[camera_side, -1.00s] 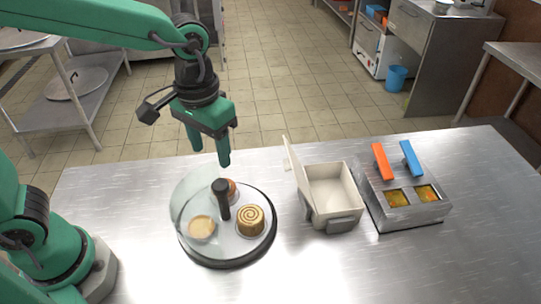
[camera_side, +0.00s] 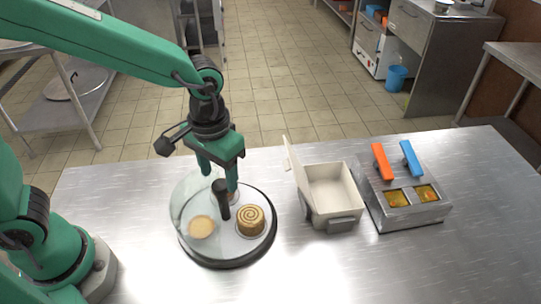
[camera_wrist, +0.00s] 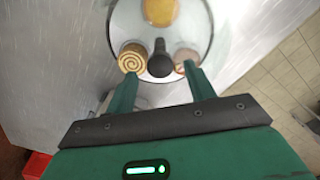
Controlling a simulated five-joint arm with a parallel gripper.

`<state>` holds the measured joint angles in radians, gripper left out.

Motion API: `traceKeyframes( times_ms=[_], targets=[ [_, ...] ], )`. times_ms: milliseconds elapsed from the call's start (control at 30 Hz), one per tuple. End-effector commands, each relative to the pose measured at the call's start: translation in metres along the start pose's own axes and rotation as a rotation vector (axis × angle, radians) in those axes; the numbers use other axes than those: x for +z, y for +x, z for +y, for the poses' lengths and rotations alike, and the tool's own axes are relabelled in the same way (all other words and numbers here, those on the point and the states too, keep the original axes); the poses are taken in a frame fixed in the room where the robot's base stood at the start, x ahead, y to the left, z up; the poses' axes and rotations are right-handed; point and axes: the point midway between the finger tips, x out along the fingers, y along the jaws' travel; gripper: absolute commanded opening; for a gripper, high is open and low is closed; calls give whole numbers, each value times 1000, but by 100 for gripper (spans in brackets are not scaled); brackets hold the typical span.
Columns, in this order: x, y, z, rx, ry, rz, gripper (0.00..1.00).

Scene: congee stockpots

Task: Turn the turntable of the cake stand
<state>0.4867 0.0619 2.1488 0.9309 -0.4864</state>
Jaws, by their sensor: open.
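The cake stand (camera_side: 243,252) stands on the metal table, with a round pale turntable (camera_side: 225,236) on a dark base. A dark upright knob (camera_side: 221,202) rises at its middle, and a clear curved cover (camera_side: 184,198) stands at its left. A spiral roll (camera_side: 250,219), a pale round pastry (camera_side: 201,227) and a third pastry, mostly hidden in the side view, sit on the turntable. My gripper (camera_side: 219,180) is open and empty, over the far part of the stand. In the wrist view, the knob (camera_wrist: 160,60) shows between and ahead of the fingertips, and the third pastry (camera_wrist: 186,58) is near one finger.
An open white box (camera_side: 331,195) with its lid raised stands right of the stand. Beyond it is a metal unit (camera_side: 400,216) with two food wells and orange and blue handles. The table's front part is clear.

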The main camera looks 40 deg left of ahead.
Motion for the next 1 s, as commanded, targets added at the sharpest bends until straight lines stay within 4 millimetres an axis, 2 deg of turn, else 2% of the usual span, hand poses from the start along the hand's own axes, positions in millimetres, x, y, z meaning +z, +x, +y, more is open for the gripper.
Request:
traceKeyframes(
  times_ms=[200, 533, 567, 833, 1000],
  targets=[
    [0, 18, 0, -1, 0, -1, 54],
    [0, 21, 0, 0, 0, 0, 54],
    [0, 21, 0, 0, 0, 0, 52],
    [0, 21, 0, 0, 0, 0, 0],
    [0, 21, 0, 0, 1, 0, 0]
  ],
)
